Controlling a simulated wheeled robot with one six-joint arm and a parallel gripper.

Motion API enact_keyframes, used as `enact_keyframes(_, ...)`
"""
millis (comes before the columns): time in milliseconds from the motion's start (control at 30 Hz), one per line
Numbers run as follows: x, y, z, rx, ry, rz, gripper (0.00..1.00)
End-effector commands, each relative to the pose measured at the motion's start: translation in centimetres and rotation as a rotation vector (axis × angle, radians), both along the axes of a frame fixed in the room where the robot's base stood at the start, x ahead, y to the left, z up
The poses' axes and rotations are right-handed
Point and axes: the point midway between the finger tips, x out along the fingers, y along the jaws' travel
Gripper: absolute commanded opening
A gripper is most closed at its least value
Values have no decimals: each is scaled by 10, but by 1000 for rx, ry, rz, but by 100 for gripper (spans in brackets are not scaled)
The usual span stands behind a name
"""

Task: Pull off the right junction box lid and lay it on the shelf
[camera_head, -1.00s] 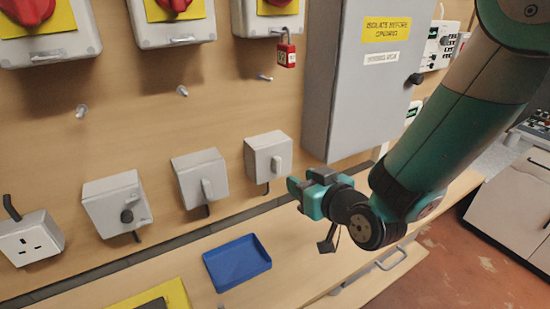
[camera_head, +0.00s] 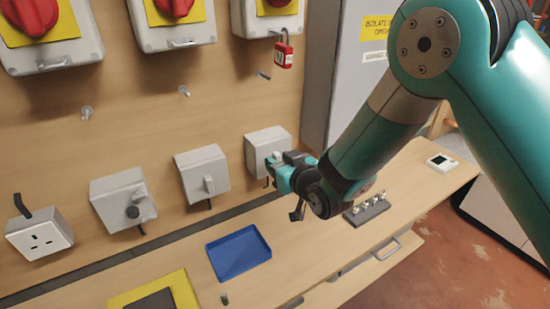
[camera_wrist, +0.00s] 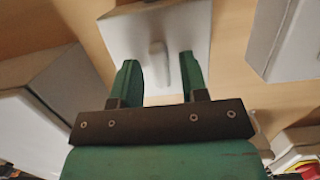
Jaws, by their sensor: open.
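The right junction box (camera_head: 262,142) is a small light grey box on the wooden wall panel, with its lid facing outward. My gripper (camera_head: 277,169) is in front of it, partly hiding the lid's lower right. In the wrist view the lid (camera_wrist: 183,28) has a raised grey handle (camera_wrist: 158,60). My open gripper's two green fingers (camera_wrist: 160,75) stand on either side of this handle, with gaps visible; whether the tips touch the lid cannot be told. The wooden shelf (camera_head: 310,262) runs below the wall.
A blue tray (camera_head: 238,252) lies on the shelf, with a yellow-framed dark item (camera_head: 155,300) to its left. A grey block with several knobs (camera_head: 367,210) sits under my arm. Another junction box (camera_head: 202,173) is left. A tall grey cabinet (camera_head: 325,80) stands right.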

Motion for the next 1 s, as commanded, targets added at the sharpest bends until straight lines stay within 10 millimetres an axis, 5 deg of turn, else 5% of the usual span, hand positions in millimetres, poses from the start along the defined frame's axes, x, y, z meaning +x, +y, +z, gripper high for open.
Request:
enact_keyframes(233,0,0,0,0,0,0,38)
enact_keyframes(400,0,0,0,0,0,0,0)
enact_keyframes(1000,-9,-6,-1,-1,1,0,0)
